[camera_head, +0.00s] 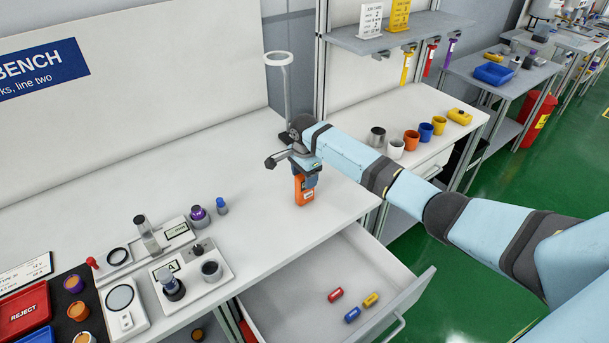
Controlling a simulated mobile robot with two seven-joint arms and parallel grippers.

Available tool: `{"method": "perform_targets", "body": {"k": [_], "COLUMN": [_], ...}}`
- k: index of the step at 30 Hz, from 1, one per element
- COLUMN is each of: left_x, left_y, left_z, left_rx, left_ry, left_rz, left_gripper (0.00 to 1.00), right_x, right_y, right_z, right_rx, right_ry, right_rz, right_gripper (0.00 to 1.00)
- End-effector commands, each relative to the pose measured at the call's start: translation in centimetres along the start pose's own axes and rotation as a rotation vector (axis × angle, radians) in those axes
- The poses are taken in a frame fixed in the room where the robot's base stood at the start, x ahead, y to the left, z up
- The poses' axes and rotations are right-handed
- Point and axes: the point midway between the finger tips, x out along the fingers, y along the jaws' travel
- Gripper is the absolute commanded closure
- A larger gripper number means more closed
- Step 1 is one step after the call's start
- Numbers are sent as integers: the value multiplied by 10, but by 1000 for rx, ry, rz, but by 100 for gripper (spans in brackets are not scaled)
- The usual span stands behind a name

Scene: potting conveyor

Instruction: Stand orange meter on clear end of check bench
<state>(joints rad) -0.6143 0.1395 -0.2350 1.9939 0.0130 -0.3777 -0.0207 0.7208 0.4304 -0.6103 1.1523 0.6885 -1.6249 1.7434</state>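The orange meter (303,191) is upright at the right end of the white check bench (262,212), near the front edge. My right gripper (304,176) points down from above and is shut on the meter's upper part, which the fingers hide. The meter's lower end is at or just above the bench top; I cannot tell whether it touches. The bench top around it is bare. My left gripper is not in view.
Test fixtures (190,275) and small bottles stand left on the bench. A ring stand (283,85) is behind my gripper. An open drawer (300,285) holding small coloured cylinders juts out below. Cups (411,141) line the bench at right.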

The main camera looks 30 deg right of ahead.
Motion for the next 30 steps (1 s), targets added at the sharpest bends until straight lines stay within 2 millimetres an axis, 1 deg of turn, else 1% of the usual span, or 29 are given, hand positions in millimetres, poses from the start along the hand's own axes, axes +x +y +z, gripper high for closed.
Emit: {"method": "perform_targets", "body": {"k": [4,7,11,16,18,22,24,26,28,29,30], "left_x": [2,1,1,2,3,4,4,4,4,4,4], "left_y": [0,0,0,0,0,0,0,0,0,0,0], "left_z": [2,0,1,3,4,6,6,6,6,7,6], "left_rx": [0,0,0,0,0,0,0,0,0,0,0], "left_ry": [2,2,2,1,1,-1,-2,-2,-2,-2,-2], "left_rz": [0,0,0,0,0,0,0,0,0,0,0], "left_gripper": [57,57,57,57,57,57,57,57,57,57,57], "right_x": [-4,-17,-42,-80,-93,-112,-118,-119,-112,-106,-96], "right_y": [0,-1,-1,-1,-1,-1,-1,0,3,5,8], "right_z": [-1,0,0,0,0,0,0,2,8,13,22], "right_rx": [0,0,0,0,0,0,0,-7,-40,-64,-108], "right_ry": [1,0,0,0,0,0,0,-1,-5,-8,-11], "right_rz": [-1,-3,-3,-4,-2,-2,-1,-3,-19,-30,-55], "right_gripper": [43,43,43,43,43,43,43,43,43,43,43]}}
